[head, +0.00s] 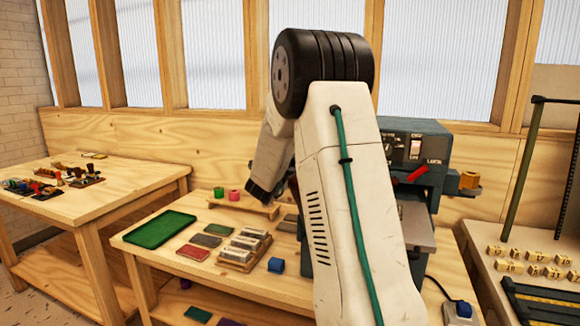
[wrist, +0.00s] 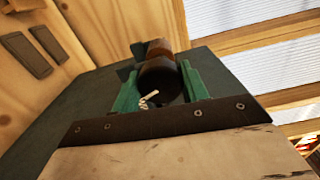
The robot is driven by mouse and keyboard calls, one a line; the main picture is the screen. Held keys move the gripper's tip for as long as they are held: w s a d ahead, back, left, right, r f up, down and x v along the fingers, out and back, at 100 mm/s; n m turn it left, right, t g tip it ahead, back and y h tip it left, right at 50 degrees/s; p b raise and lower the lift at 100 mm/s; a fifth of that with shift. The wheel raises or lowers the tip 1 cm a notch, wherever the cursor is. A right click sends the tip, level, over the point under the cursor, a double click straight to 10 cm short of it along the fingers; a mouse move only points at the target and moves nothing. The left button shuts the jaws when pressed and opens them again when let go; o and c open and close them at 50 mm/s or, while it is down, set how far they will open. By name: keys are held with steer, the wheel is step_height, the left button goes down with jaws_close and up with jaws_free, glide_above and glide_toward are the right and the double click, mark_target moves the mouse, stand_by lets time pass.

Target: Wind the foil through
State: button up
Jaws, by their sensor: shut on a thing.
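The foil machine (head: 431,150) is a dark teal cabinet with a control panel and a red lever (head: 418,174). It stands on the bench, partly hidden behind my arm. A gold roll (head: 469,180) sits on its right side. In the wrist view, the green fingers of my gripper (wrist: 160,88) are shut on a dark brown cylinder (wrist: 158,72). I cannot tell whether this is a roll or a knob. A small bent cream piece (wrist: 149,100) shows at its near end. My gripper is hidden in the head view. A green roll (head: 219,192) and a pink roll (head: 234,195) stand on a wooden rack.
A left table (head: 120,190) holds stamps. A wooden wall stands close behind.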

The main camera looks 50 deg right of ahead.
steer(key=shift+m, duration=0.4)
steer(key=o, duration=1)
steer(key=shift+a, duration=0.1)
steer(key=v, duration=0.7)
steer(key=shift+s+a, duration=0.1)
steer(key=shift+a, duration=0.25)
